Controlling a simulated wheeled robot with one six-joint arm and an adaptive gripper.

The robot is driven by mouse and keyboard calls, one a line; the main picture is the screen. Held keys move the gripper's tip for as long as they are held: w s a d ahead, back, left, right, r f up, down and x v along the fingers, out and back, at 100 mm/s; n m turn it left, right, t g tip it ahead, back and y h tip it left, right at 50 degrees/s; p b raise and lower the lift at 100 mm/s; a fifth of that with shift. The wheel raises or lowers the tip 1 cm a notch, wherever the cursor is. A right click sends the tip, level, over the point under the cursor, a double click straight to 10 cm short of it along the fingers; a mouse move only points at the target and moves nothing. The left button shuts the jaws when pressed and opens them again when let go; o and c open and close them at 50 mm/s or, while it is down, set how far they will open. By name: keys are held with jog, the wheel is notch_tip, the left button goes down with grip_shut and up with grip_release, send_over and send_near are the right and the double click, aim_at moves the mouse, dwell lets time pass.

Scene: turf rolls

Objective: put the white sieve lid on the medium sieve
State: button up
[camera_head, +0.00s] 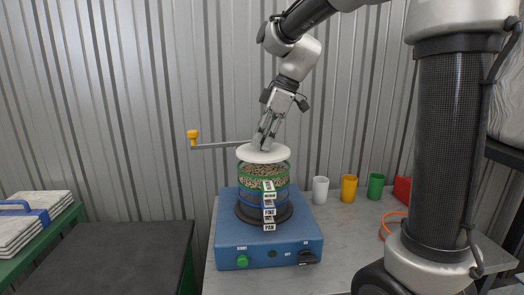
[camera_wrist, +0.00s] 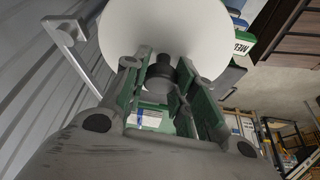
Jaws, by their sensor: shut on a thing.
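The white sieve lid (camera_head: 258,155) is a round disc at the top of the sieve stack, over the green upper rim. It looks slightly left of the stack's centre; I cannot tell whether it touches the rim. The medium sieve (camera_head: 252,182) is a clear, green-rimmed ring of tan pellets above the fine sieve and pan. My gripper (camera_head: 263,143) points down from above the lid. In the wrist view, the lid (camera_wrist: 200,28) fills the top, and my gripper (camera_wrist: 160,85) is shut on its dark knob (camera_wrist: 159,72).
The stack stands on a blue shaker (camera_head: 280,242) with a green start button. A grey clamp bar (camera_head: 222,146) with a yellow knob reaches in from the left behind the lid. White, yellow and green cups (camera_head: 349,188) stand right on the grey table. A dark bench (camera_head: 110,245) is left.

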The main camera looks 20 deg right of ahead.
jog(key=shift+f, duration=1.65)
jog(key=shift+d+f, duration=0.1)
jog(key=shift+f, duration=0.05)
jog(key=o, duration=1.1)
jog(key=v, duration=1.1)
jog(key=s+d+f+m+t+h, duration=0.1)
jog(key=s+d+f+m, duration=0.2)
jog(key=s, duration=0.4)
jog(key=s+d+f+m+t+h, duration=0.1)
jog(key=s+d+f+m+h, duration=0.1)
jog(key=s+d+f+m, duration=0.2)
jog(key=s+d+f+m+t+h, duration=0.1)
jog(key=s+d+f+m, duration=0.2)
jog(key=s+m, duration=0.4)
jog(key=shift+s+d+f, duration=0.15)
jog(key=shift+s, duration=1)
jog(key=shift+s+d+f, duration=0.15)
jog(key=shift+s+d, duration=0.05)
jog(key=shift+s, duration=1)
